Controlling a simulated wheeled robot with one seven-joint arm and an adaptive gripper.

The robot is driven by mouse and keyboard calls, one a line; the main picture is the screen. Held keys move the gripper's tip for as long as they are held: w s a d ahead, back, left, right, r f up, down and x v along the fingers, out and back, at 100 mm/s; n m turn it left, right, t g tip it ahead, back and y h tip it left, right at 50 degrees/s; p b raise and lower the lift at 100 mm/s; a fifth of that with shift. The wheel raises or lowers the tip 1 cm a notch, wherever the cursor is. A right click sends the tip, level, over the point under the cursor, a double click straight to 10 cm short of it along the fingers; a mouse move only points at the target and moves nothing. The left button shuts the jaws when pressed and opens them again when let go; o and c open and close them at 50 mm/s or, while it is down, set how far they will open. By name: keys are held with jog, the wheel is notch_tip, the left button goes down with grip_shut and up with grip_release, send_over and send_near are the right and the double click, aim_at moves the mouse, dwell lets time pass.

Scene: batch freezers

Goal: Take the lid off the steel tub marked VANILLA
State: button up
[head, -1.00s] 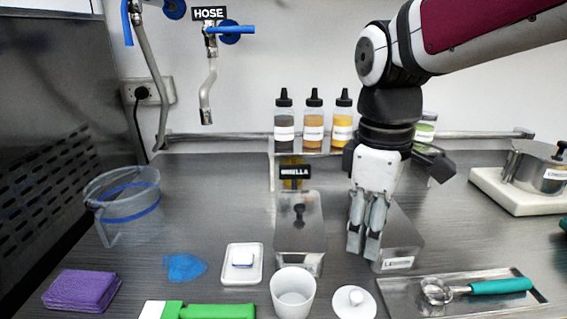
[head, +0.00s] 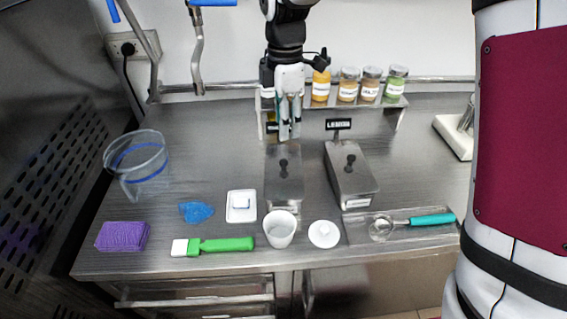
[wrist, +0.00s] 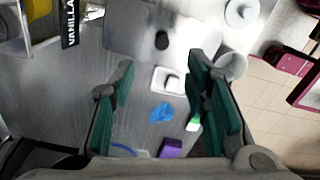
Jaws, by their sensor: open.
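The VANILLA steel tub (head: 284,203) stands in the middle of the counter with its lid (head: 270,163) on. A dark knob (head: 283,166) stands up from the lid; lid (wrist: 130,25) and knob (wrist: 162,40) also show in the wrist view. The VANILLA sign (wrist: 69,22) is readable at the wrist view's upper left. In the head view my gripper mostly covers that sign. My gripper (head: 290,136) points down above the tub's far end, apart from the knob. In the wrist view my gripper (wrist: 162,72) is open and empty, with the knob beyond its fingertips.
The LEMON tub (head: 360,202), also lidded, stands close on the right. Behind are a rack (head: 395,103) with bottles and jars. In front are a white cup (head: 280,231), a small white lid (head: 323,235) and a white dish (head: 241,218). A clear pitcher (head: 138,170) stands left.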

send_over(285, 161)
notch_tip(285, 161, down, 6)
jog(key=shift+w+f+p, duration=0.1)
jog(key=shift+f+p, duration=0.1)
jog(key=shift+p, duration=0.1)
jog(key=shift+a+f+p, duration=0.1)
jog(key=shift+f+p, duration=0.6)
jog(key=shift+f, duration=2)
grip_shut()
